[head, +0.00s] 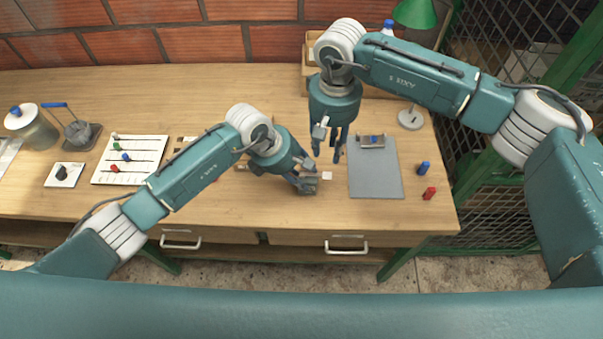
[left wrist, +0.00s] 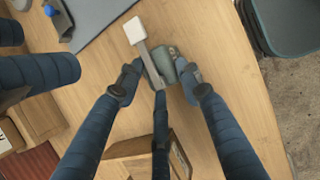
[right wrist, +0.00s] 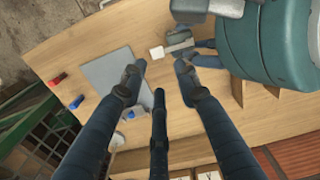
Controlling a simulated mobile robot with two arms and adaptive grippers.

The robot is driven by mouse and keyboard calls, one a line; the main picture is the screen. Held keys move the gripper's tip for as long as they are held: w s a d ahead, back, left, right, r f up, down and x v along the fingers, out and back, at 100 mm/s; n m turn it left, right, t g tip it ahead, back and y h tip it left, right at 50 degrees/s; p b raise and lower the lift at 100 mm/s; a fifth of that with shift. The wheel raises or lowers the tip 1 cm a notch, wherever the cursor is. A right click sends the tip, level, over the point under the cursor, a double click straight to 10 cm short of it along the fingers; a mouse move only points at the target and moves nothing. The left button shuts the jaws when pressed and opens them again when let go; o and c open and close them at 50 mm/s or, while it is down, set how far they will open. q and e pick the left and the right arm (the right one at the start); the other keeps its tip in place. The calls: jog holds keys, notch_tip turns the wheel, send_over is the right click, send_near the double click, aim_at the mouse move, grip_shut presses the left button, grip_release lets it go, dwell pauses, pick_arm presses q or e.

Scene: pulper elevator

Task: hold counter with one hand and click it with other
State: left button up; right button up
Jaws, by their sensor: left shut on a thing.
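The counter (head: 311,187) is a small grey-green box with a lever ending in a white pad (head: 327,175). My left gripper (head: 302,182) is shut on the counter near the table's front edge. In the left wrist view the fingers are around the counter (left wrist: 164,62), and its lever and white pad (left wrist: 136,30) stick out past them. My right gripper (head: 328,152) hangs above and behind the counter, fingers pointing down, apart and empty. In the right wrist view the white pad (right wrist: 157,53) shows beyond the open fingers, not touched by them. Fingers partly hide the counter body.
A grey clipboard (head: 375,182) lies just right of the counter. A slider board (head: 128,174) and a jar (head: 38,133) are at the left.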

grip_shut()
dwell(1.3)
